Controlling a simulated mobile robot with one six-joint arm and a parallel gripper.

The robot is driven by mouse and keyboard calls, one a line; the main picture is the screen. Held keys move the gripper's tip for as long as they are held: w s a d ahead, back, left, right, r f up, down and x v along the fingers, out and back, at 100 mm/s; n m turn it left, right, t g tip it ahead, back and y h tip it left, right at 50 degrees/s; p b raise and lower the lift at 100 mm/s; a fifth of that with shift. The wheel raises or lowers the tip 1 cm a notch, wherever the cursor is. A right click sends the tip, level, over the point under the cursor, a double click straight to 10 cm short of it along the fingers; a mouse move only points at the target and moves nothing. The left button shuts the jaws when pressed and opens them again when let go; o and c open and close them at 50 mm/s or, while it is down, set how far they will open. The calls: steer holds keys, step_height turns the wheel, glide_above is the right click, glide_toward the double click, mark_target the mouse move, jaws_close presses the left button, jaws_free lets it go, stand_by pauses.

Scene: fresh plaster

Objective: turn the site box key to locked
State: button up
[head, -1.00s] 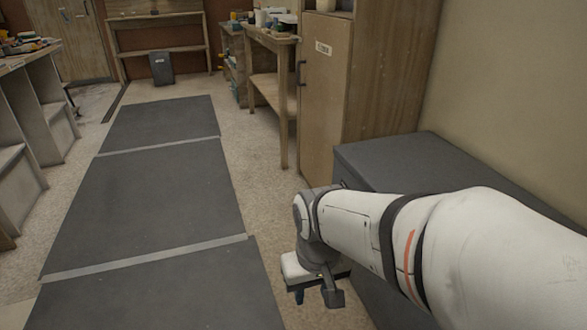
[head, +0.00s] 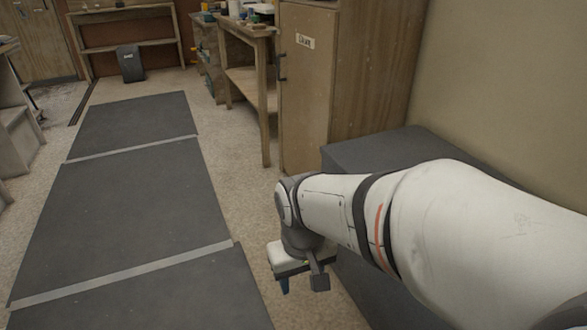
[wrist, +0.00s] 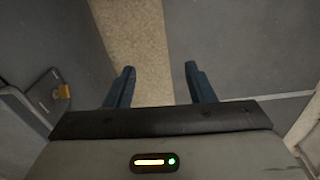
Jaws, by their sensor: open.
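A large dark grey box (head: 365,148), which looks like the site box, stands against the right wall, partly hidden behind my arm. In the wrist view its grey face (wrist: 45,35) fills the left side. Which way the key points is too small to tell. My gripper (wrist: 160,78) is open and empty, its blue fingers pointing down over the floor. It is to the right of the plate and apart from it. In the head view the gripper (head: 284,286) hangs beside the box.
Dark floor mats (head: 130,210) with pale seams run ahead on the left. A tall wooden cabinet (head: 335,80) stands behind the box. A workbench (head: 243,50) with items is beyond it. A dark bin (head: 130,63) stands at the back. The matted aisle is clear.

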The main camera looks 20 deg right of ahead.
steer(key=shift+o, duration=0.4)
steer(key=shift+d+f+g+h, duration=0.25)
steer(key=shift+f+g+h, duration=0.05)
steer(key=shift+g, duration=0.1)
steer(key=w+d+f+n+g+h+p, duration=0.2)
steer(key=d+f+g+h+p, duration=0.1)
steer(key=d+h, duration=0.35)
steer(key=w+d+f+n+g+h+p, duration=0.3)
steer(key=d+h, duration=0.2)
steer(key=d, duration=0.3)
steer(key=w+d+f+n+t+h+p, duration=0.3)
steer(key=w+d+f+n+t+h, duration=0.25)
steer(key=w+f+n+t, duration=0.35)
steer(key=shift+m+g, duration=0.6)
steer(key=shift+g, duration=0.2)
steer(key=d+b, duration=0.1)
steer(key=d, duration=0.2)
steer(key=s+d+b, duration=0.1)
steer(key=d, duration=0.2)
steer(key=shift+s+f, duration=0.1)
steer(key=shift+f, duration=0.1)
steer(key=shift+c, duration=0.5)
